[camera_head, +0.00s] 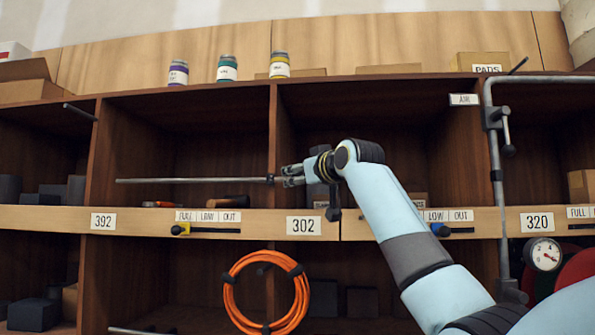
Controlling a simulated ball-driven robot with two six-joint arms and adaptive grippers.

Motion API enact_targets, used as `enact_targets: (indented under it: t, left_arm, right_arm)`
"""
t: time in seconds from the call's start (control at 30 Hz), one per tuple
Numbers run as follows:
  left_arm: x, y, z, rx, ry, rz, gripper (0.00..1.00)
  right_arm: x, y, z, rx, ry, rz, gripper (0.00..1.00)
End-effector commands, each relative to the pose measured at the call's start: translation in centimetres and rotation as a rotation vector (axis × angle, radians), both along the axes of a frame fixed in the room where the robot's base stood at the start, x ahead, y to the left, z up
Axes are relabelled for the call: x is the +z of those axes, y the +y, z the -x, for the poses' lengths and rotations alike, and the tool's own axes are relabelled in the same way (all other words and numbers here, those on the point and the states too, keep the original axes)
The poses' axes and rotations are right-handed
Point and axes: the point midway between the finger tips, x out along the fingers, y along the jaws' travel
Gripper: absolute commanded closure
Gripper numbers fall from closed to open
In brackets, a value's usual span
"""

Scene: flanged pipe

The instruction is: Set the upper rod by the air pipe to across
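The air pipe (494,190) is grey, bends at the top right and runs down beside the AIR label (464,99). A short dark rod (518,66) sticks out at a slant by its top bend. Below it, a valve handle (506,128) hangs down on the pipe. A long thin grey rod (190,181) lies level across the middle left bay, its right end at a dark collar by the post. My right gripper (287,177) is at that end, pointing left; whether its fingers grip it I cannot tell. My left gripper is not in view.
An orange hose coil (230,295) hangs below the 302 label (304,225). Another dark rod (80,112) sticks out at the left post. Jars (227,69) stand on the top board. A gauge (543,254) is at the lower right. Wooden dividers separate the bays.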

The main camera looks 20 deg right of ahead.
Motion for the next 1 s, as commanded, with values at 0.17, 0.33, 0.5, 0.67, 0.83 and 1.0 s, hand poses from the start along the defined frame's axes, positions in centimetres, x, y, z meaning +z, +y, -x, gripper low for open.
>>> enact_targets:
  t: [0.17,0.33,0.5,0.67,0.83,1.0]
  left_arm:
    - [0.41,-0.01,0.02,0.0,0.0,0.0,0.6]
    - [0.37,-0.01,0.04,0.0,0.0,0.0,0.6]
    - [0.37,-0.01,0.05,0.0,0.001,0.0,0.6]
    - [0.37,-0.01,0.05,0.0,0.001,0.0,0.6]
    - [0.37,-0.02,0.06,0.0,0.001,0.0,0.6]
    - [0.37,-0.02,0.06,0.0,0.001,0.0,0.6]
  right_arm:
    - [-0.05,0.11,-1.11,0.001,0.001,-0.001,0.56]
    - [-0.11,0.1,-1.2,0.0,0.0,0.0,0.56]
    - [-0.13,0.09,-1.18,0.0,0.001,0.0,0.68]
    - [-0.14,0.1,-1.17,0.001,0.001,-0.001,0.89]
    - [-0.17,0.12,-1.17,0.001,0.002,-0.001,1.0]
    - [-0.18,0.1,-1.17,0.002,0.002,-0.001,1.0]
